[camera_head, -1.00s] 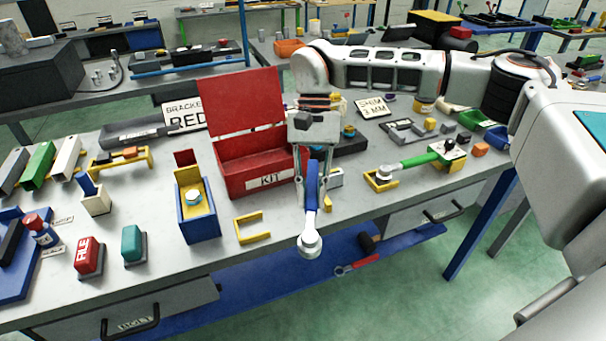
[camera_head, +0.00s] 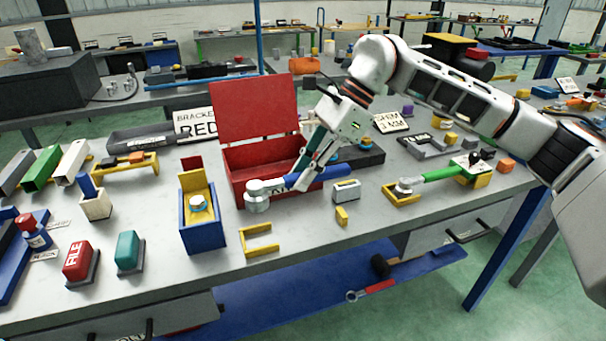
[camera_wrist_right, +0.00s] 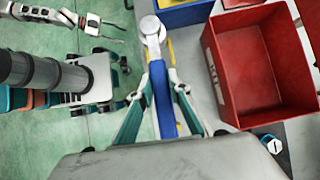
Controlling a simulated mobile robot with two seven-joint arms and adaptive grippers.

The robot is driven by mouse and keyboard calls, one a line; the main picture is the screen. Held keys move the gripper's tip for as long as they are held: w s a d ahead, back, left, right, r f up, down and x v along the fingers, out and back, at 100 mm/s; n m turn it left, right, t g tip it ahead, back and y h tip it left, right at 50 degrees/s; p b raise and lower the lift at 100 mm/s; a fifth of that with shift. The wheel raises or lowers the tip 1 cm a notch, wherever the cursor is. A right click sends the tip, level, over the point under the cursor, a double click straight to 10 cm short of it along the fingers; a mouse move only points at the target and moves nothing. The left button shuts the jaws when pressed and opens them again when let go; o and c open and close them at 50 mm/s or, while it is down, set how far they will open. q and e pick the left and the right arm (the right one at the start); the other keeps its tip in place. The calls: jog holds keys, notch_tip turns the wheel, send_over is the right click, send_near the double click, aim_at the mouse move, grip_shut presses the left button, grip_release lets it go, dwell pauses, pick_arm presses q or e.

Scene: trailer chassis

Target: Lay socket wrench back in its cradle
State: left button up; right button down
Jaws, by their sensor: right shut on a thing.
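The socket wrench has a blue handle (camera_head: 325,174) and a round silver head (camera_head: 257,197). My right gripper (camera_head: 303,182) is shut on the handle and holds the wrench roughly level in front of the red kit box, head to the left. In the right wrist view the wrench (camera_wrist_right: 165,105) lies between the fingers (camera_wrist_right: 161,72). A yellow bracket (camera_head: 262,251) and a small yellow block (camera_head: 342,217) stand on the bench below the wrench; they look like the cradle, and are empty. My left gripper (camera_wrist_right: 115,32) shows small in the wrist view, fingers apart and empty.
The open red kit box (camera_head: 235,182) is just behind the wrench. A blue bin (camera_head: 203,236) stands left of the yellow bracket. A grey block (camera_head: 346,190) and a green-handled tool (camera_head: 440,174) in a yellow holder are to the right. The bench's front edge is close.

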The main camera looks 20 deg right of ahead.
pick_arm(q)
jog(key=shift+r, duration=0.15)
pick_arm(e)
jog(key=shift+f+b, duration=0.4)
jog(key=shift+f, duration=1.1)
notch_tip(320, 180, down, 4)
jog(key=shift+f+b, duration=0.15)
jog(key=shift+b, duration=0.6)
jog(key=shift+f+b, duration=0.4)
jog(key=shift+f, duration=0.8)
pick_arm(q)
jog(key=shift+w+a+f, duration=0.2)
jog(key=shift+a+f, duration=0.05)
jog(key=shift+f, duration=0.35)
jog(key=shift+w+a+f, duration=0.2)
jog(key=shift+f, duration=0.4)
pick_arm(e)
jog(key=shift+f, duration=0.35)
pick_arm(q)
jog(key=shift+r, duration=0.1)
jog(key=shift+s, duration=0.2)
jog(key=shift+s+f, duration=0.2)
jog(key=shift+f, duration=0.05)
